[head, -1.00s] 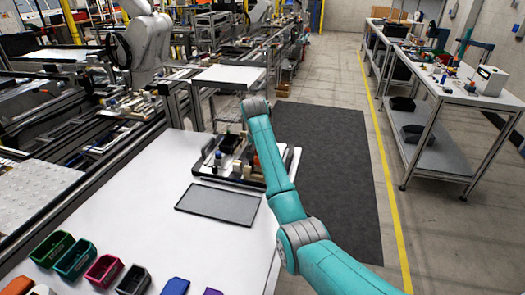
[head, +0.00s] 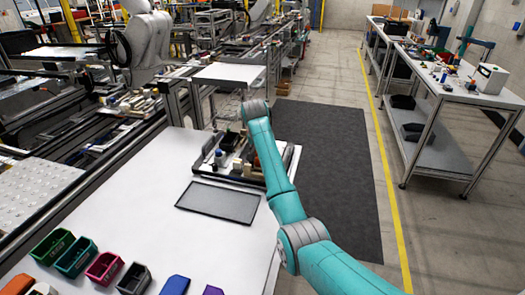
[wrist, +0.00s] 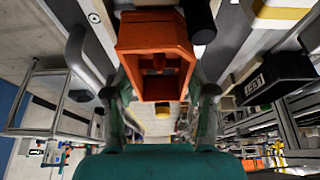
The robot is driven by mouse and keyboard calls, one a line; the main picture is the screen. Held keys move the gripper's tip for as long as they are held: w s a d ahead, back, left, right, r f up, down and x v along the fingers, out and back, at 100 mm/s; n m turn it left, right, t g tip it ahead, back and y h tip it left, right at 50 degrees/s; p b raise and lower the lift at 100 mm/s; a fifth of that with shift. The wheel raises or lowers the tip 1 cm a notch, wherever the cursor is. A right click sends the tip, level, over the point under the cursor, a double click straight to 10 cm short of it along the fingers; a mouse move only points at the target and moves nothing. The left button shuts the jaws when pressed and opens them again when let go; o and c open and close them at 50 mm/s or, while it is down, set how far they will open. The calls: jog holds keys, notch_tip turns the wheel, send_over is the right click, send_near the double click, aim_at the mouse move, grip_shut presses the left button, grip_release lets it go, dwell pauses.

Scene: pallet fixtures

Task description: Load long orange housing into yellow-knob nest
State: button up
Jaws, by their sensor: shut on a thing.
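The orange housing (wrist: 155,32) is a hollow, open box at the top middle of the wrist view. My gripper (wrist: 157,88) is shut on it, with one finger on each side. In the head view, the pallet fixture (head: 262,179) stands at the far end of the white table, partly hidden behind my arm. I cannot tell which belongs to the yellow-knob nest. My gripper is not clear in the head view.
A dark flat tray (head: 218,202) lies on the white table (head: 130,205) in front of the fixture. Several coloured bins (head: 104,267) line the near edge. A black box (wrist: 274,78) is at right in the wrist view. The table's middle is clear.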

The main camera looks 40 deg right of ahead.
jog(key=shift+f, duration=0.3)
jog(key=o, duration=1.3)
jog(key=v, duration=1.2)
